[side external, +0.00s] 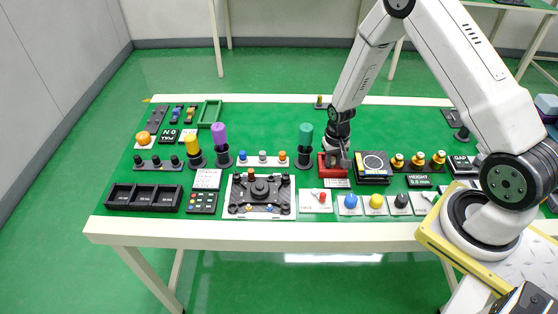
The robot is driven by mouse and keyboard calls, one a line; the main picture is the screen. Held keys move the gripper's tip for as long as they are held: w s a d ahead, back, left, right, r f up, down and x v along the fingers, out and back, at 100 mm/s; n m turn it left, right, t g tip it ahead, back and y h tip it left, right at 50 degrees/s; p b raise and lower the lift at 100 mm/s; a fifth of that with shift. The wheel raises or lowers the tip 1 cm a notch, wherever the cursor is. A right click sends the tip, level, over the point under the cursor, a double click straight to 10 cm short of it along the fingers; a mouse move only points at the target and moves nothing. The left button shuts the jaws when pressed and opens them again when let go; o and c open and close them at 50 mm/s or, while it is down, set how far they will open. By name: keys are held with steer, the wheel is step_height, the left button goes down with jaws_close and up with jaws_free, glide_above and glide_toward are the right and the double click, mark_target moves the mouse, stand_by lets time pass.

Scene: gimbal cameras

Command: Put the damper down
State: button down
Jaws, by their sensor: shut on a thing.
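My gripper (337,161) is low over the table, right of middle, at a red holder block (327,170) with a white label in front of it. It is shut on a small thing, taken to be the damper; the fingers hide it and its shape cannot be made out. I cannot tell whether that thing touches the block. A black plate assembly (260,190) with a round hub lies on a white board to the left. Small red, blue (351,201), yellow (376,201) and black knobs stand on white cards in front and to the right.
A dark post with a green top (305,143) stands close left of my gripper. A black box with a ring mark (373,163) is close right. Purple (219,135) and yellow-topped posts and a black three-bin tray (144,196) are left. The green back middle is clear.

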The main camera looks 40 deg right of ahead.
mark_target(332, 161)
steer(key=c, duration=0.7)
jaws_free()
steer(key=shift+c, duration=0.2)
steer(key=shift+r, duration=0.1)
step_height(332, 161, up, 12)
stand_by(0.5)
steer(key=s+a+r+n+t, duration=0.2)
steer(key=s+a+r+n, duration=0.4)
steer(key=s+a+r, duration=0.3)
steer(key=shift+s+a+t, duration=0.3)
steer(key=shift+s+a, duration=0.4)
steer(key=shift+a, duration=0.3)
